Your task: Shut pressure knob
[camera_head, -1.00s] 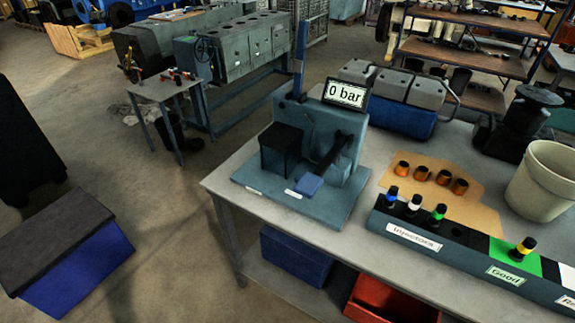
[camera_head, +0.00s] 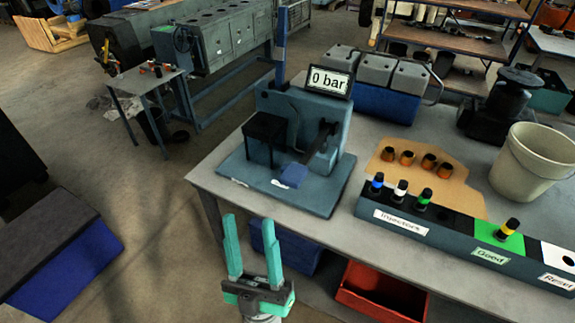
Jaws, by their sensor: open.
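A teal injector test stand (camera_head: 303,139) sits on the near left part of the grey workbench. Its display (camera_head: 330,81) reads "0 bar". A dark lever (camera_head: 322,144) with a blue end (camera_head: 293,175) slopes down at its front right. A black box (camera_head: 265,135) stands on the stand's left side. I cannot make out which part is the pressure knob; small labels on the base are too small to read. My gripper (camera_head: 252,247) is open and empty, with teal fingers pointing up, in front of the bench's edge and apart from the stand.
The bench (camera_head: 232,178) also carries an injector rack (camera_head: 400,228) with "Good" and "Reset" sections, several copper-coloured parts, and a beige bucket (camera_head: 535,163). A red bin (camera_head: 380,290) sits underneath. A blue box with a dark lid (camera_head: 60,250) is at left; floor between is clear.

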